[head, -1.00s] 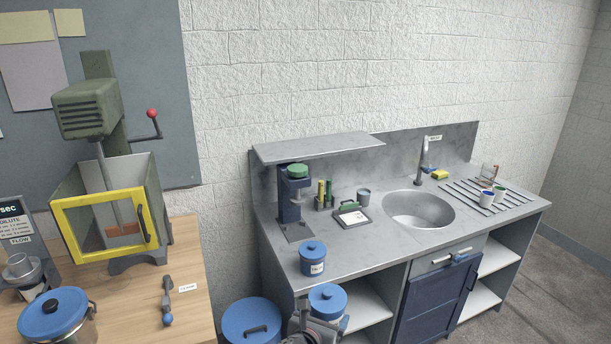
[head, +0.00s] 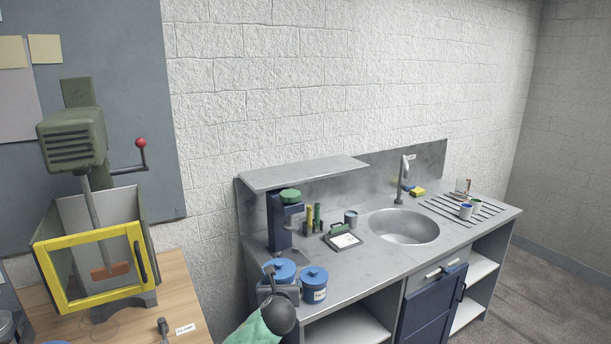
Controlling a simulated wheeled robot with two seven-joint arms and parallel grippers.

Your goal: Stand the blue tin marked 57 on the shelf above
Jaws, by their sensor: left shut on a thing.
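A blue-lidded tin (head: 280,268) is in my left gripper (head: 277,286), at the front left of the steel counter. The gripper is shut on it and hides its lower body. I cannot tell whether it is clear of the counter. A second blue tin (head: 314,285) with a small white label stands upright just to its right, near the front edge. The numbers on both tins are too small to read. The grey shelf (head: 303,173) above the counter looks bare on top. My right gripper is not in view.
A dark blue stand with a green top (head: 287,220) rises under the shelf's left part. Green and yellow bottles (head: 313,218), a grey cup (head: 351,219) and a tablet-like board (head: 343,238) are beside it. The sink (head: 403,227) is farther right. The yellow-framed machine (head: 95,265) stands left.

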